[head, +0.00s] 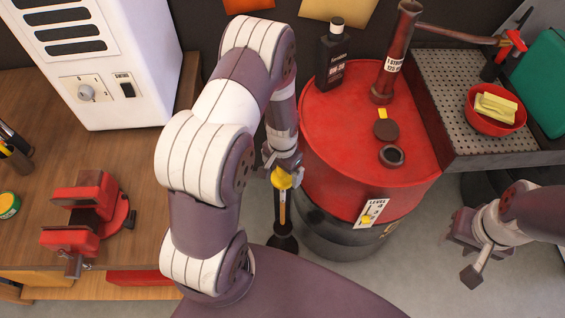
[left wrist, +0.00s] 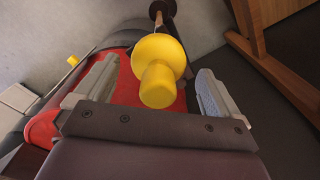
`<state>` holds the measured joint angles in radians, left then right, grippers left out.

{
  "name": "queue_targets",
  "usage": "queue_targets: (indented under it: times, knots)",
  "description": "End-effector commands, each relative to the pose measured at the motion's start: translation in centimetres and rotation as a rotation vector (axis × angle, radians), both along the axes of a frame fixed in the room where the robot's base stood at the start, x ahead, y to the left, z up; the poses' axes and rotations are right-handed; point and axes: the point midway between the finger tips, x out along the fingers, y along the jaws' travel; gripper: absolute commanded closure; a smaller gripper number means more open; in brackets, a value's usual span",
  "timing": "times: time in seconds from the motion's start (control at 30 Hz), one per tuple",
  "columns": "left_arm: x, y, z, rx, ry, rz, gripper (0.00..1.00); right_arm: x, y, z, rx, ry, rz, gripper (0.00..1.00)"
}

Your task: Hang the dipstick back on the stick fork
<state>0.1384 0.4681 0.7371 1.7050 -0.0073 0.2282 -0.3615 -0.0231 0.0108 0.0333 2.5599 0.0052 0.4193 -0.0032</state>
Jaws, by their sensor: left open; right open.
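The dipstick has a yellow knob and collar (head: 282,179) and a thin shaft running down beside the red drum. It stands roughly upright, its lower end at a dark flared piece (head: 284,243). My left gripper (head: 281,163) is open at the yellow top. In the left wrist view the yellow knob (left wrist: 159,83) lies between the two spread fingers, with gaps showing on both sides. A small yellow piece (head: 366,219) sits on the LEVEL plate on the drum's side; I cannot tell if it is the stick fork. My right gripper (head: 466,256) is open and empty at the right.
The red drum (head: 325,130) carries a black bottle (head: 333,55), an upright red pipe (head: 395,55), a dark cap and an open bung hole. A perforated bench (head: 450,95) with a red bowl (head: 495,118) is right. A wooden bench with a red vise (head: 80,215) is left.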

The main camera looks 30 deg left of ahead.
Motion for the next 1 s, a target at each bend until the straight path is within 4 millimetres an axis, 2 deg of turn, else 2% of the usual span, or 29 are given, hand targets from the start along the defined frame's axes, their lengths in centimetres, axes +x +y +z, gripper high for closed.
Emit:
queue_targets:
  times: [0.07, 0.4, 0.5, 0.63, 0.8, 0.87, 0.9, 1.0]
  knots:
    - [0.2, 0.0, 1.0, 0.001, -0.004, 0.0, 0.03, 0.0, 0.0, -0.4, 0.0, 0.0, 0.0, 0.57]
    - [0.3, 0.0, 9.7, 0.0, -0.004, 0.0, 0.03, 0.0, 0.0, -1.9, 0.0, 0.0, 0.0, 0.57]
    - [0.3, 0.0, 11.2, 0.0, -0.001, 0.0, 0.03, 0.0, 0.0, -2.1, 0.0, 0.0, 0.0, 0.57]
    - [0.3, 0.0, 12.1, 0.0, 0.0, 0.0, 0.03, 0.0, 0.0, -2.1, 0.0, 0.0, 0.0, 0.57]
    - [0.2, 0.0, 12.2, -0.001, 0.001, 0.004, 0.03, 0.0, 0.0, -2.1, 0.0, 0.0, 0.0, 0.57]
    - [0.1, 0.0, 12.0, 0.0, -0.004, 0.057, 0.03, 0.0, 0.0, -2.1, 0.0, 0.0, 0.0, 0.57]
    - [-1.2, -0.2, 11.7, -0.002, 0.007, 0.115, 0.03, 0.0, 0.0, -2.1, 0.0, 0.0, 0.0, 0.57]
    - [-4.4, -1.6, 12.9, -0.003, -0.014, 0.219, 0.03, 0.0, 0.0, -2.5, 0.0, 0.0, 0.0, 0.57]
